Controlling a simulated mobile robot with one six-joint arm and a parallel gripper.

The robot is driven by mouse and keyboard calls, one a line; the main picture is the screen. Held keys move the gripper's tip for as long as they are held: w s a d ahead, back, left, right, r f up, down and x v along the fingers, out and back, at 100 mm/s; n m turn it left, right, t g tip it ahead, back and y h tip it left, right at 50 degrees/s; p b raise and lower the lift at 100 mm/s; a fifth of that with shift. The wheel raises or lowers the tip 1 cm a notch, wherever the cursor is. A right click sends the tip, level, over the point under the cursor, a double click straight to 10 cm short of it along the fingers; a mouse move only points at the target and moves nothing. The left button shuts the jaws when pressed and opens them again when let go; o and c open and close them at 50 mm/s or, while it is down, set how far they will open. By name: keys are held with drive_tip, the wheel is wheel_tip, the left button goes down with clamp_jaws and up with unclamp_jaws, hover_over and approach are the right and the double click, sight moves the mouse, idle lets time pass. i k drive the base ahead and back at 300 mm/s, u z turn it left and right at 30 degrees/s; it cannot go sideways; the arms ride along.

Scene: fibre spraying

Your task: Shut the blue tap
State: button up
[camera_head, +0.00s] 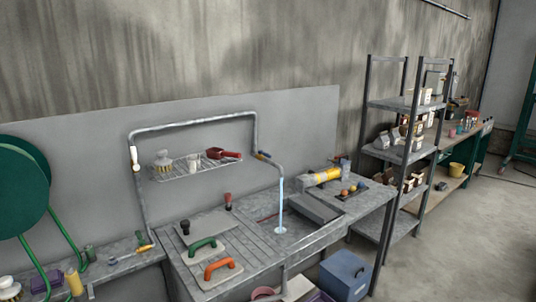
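A small tap handle with blue on it (264,155) sits on the grey pipe (190,121), to the right of the wire rack. It also has some yellow on it, and its exact position is too small to tell. A pale blue stream of water (281,205) runs from the pipe's spout down into the sink (297,238). My gripper is not in view.
A wire rack (185,172) holds a brush, a cup and a red scoop. Green- and orange-handled tools (222,268) lie on the drainboard. Metal shelves (402,104) stand farther right; floor (465,240) there looks clear.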

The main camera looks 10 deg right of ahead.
sight(260, 152)
drive_tip(key=u, duration=0.05)
drive_tip(key=i, duration=0.95)
drive_tip(key=u, duration=0.1)
drive_tip(key=k, duration=0.8)
drive_tip(key=u, duration=0.6)
drive_tip(key=k, duration=0.6)
drive_tip(key=u, duration=0.2)
drive_tip(key=i, duration=0.9)
drive_tip(key=u, duration=0.05)
